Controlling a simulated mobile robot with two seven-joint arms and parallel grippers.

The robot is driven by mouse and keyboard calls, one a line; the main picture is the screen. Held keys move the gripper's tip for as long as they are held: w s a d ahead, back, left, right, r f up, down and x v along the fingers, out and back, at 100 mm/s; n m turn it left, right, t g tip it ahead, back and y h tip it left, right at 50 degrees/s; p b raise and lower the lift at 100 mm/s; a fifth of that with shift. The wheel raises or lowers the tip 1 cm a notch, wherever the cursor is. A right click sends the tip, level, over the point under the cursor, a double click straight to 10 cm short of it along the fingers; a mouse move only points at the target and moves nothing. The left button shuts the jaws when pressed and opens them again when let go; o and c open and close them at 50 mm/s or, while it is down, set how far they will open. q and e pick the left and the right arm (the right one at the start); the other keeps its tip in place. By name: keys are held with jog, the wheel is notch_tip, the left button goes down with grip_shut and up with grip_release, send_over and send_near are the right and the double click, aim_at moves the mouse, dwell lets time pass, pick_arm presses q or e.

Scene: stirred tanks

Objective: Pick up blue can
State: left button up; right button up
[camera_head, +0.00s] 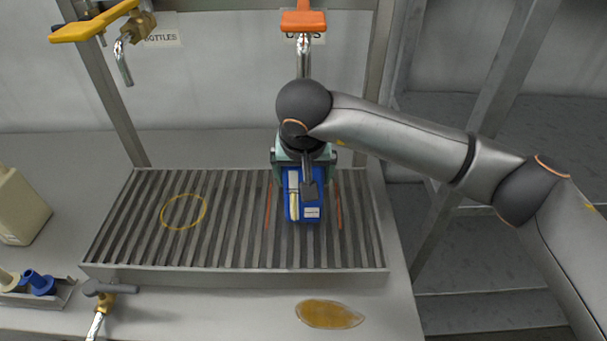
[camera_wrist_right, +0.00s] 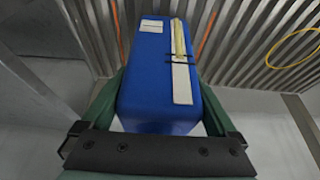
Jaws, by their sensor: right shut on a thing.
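The blue can (camera_head: 309,207) is on or just above the slatted drain grate (camera_head: 330,268), between two orange marks on the slats; I cannot tell whether it touches the grate. It has a white label and a pale strip on its side. My right gripper (camera_head: 306,160) reaches it from above and covers its upper part. In the right wrist view the blue can (camera_wrist_right: 160,75) sits between the green fingers of my right gripper (camera_wrist_right: 160,110), which is shut on it. My left gripper is not in view.
An orange-handled tap (camera_head: 303,22) hangs above the can and a yellow-handled tap (camera_head: 95,27) at the upper left. A yellow ring (camera_head: 184,211) marks the empty left grate. A beige container (camera_head: 18,208) stands far left. An amber puddle (camera_head: 329,314) lies in front of the grate.

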jog(key=c, duration=0.6)
jog(key=shift+w+r, duration=0.1)
jog(key=shift+r, duration=0.15)
